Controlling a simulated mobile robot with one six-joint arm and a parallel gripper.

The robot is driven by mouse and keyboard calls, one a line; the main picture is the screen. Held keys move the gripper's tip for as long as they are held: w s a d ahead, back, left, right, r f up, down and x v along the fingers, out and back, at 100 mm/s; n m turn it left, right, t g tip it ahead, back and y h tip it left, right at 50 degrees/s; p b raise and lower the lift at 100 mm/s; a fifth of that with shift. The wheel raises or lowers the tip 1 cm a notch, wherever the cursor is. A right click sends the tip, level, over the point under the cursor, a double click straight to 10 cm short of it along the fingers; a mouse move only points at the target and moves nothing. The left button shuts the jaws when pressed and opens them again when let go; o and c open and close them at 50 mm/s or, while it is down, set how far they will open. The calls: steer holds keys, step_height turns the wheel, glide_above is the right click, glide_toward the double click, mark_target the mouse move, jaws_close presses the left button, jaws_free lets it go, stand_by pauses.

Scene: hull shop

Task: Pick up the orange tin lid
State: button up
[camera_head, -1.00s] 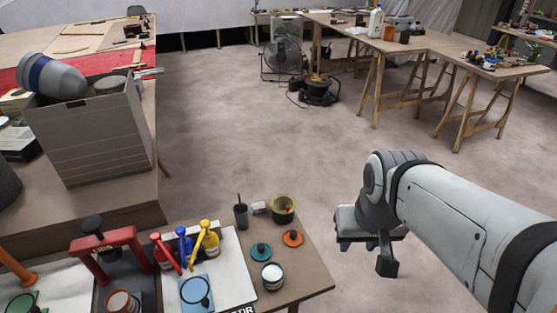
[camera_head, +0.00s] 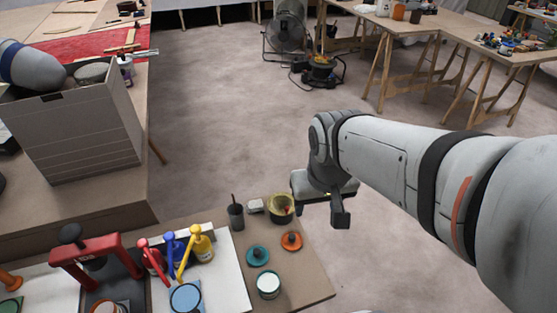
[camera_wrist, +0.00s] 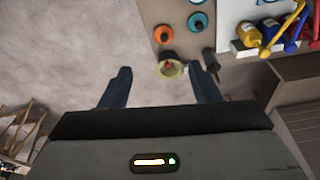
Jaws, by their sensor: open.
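The orange tin lid (camera_head: 291,240) lies flat on the brown table near its right edge, with a small dark knob or hole at its middle. It also shows in the wrist view (camera_wrist: 163,34), beyond the fingertips. A teal lid (camera_head: 257,255) lies just left of it. My gripper (camera_head: 321,213) is to the right of and above the table corner, apart from the lid. In the wrist view my gripper (camera_wrist: 163,76) has its two dark fingers spread wide, with nothing held between them. A yellow-rimmed pot shows between the fingers, farther off.
The yellow-rimmed pot (camera_head: 281,208) stands just behind the orange lid. A dark cup with a stick (camera_head: 236,215) and an open tin (camera_head: 268,285) are close by. Red, blue and yellow pumps (camera_head: 200,245) stand left. Open floor lies right of the table.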

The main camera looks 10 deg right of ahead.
steer(key=o, duration=0.5)
steer(key=w+f, duration=0.2)
steer(key=w+f+n, duration=0.1)
steer(key=w+f, duration=0.2)
steer(key=w+a+f+n+g+b, duration=0.1)
steer(key=w+f, duration=0.1)
steer(key=shift+w+f, duration=0.2)
steer(key=shift+c, duration=0.2)
steer(key=o, duration=0.3)
steer(key=w+f, duration=0.2)
steer(key=f, duration=0.1)
steer(key=w+f+n+b, duration=0.1)
steer(key=f, duration=0.2)
steer(key=w+f+n, duration=0.1)
steer(key=w+f, duration=0.1)
steer(key=f, duration=0.1)
steer(key=shift+w+f+g, duration=0.3)
steer(key=shift+f, duration=0.05)
steer(key=shift+o, duration=0.2)
steer(key=n+b, duration=0.1)
steer(key=n, duration=0.1)
glide_above(292, 235)
steer(key=shift+g, duration=0.4)
steer(key=f, duration=1)
steer(key=shift+a+f, duration=0.2)
steer(key=shift+f, duration=0.15)
steer(key=shift+d+f, duration=0.2)
steer(key=shift+f, duration=4.45)
